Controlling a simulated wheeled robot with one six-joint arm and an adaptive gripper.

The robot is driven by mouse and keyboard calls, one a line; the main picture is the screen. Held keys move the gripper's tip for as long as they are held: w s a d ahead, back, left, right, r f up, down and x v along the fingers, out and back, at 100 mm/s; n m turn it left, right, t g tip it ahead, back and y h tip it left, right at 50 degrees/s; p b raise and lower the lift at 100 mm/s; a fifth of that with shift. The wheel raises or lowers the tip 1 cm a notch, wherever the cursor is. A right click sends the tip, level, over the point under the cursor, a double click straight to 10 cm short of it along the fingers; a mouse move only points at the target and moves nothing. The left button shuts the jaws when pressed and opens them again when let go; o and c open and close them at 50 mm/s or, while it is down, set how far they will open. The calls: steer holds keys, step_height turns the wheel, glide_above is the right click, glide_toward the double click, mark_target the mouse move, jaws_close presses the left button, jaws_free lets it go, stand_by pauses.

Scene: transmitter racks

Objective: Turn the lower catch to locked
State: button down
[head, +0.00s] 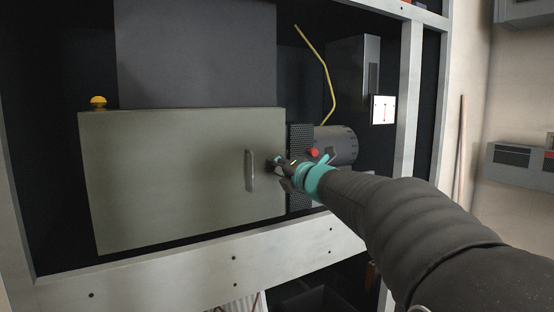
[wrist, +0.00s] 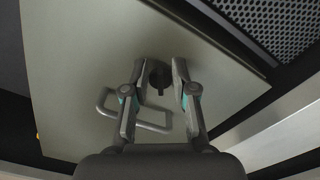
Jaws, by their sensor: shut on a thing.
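A grey-green cabinet door (head: 170,175) is closed in the rack in the head view. A small dark catch (wrist: 158,78) sits on the door, close to the edge by the perforated panel. My gripper (wrist: 160,66) has its fingers on both sides of the catch and is shut on it. In the head view my gripper (head: 279,164) reaches the door's right side and hides most of the catch. The door's metal bar handle (head: 250,170) is just left of it and also shows in the wrist view (wrist: 135,123). I cannot read the catch's setting.
A black perforated panel (head: 300,140) and a grey cylindrical unit (head: 338,145) stand right of the door, with a red knob (head: 313,152) near my gripper. A yellow cable (head: 322,65) hangs above. A pale rack beam (head: 180,270) runs below the door.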

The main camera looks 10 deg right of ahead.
steer(key=shift+d+f+m+p, duration=0.1)
steer(key=shift+f+m+p, duration=0.1)
steer(key=shift+m+p, duration=1.05)
steer(key=shift+f+m+p, duration=0.15)
steer(key=shift+m+p, duration=0.3)
steer(key=shift+m, duration=1.5)
steer(key=c, duration=0.9)
jaws_free()
steer(key=shift+c, duration=0.2)
steer(key=v, duration=1.2)
